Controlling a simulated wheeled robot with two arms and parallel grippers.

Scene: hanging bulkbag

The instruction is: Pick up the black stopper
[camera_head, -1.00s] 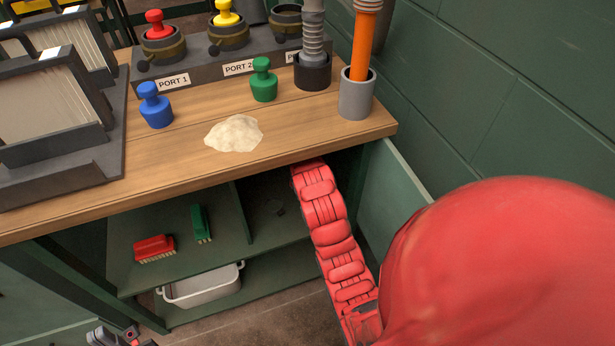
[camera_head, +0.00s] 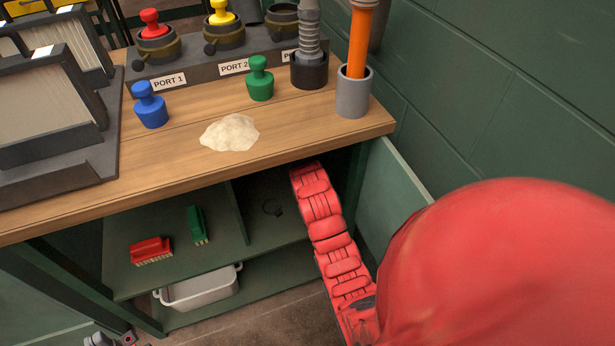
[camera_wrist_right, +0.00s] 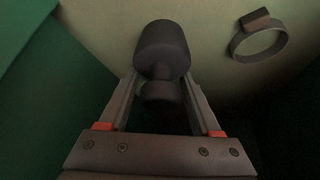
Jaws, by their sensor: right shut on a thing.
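The black stopper (camera_wrist_right: 162,48) is in the right wrist view, with its wide body toward the top and its narrower knob between my fingers. My right gripper (camera_wrist_right: 160,82) is shut on the stopper, one finger on each side. In the head view, the stopper and right gripper are hidden; my right arm reaches into the right compartment under the worktop. My left gripper (camera_head: 110,339) shows only partly at the bottom left edge, so its opening is unclear.
A divider and open door (camera_head: 392,190) flank my right arm. Red (camera_head: 151,251) and green brushes (camera_head: 197,225) lie left. Stoppers and powder (camera_head: 230,132) sit above.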

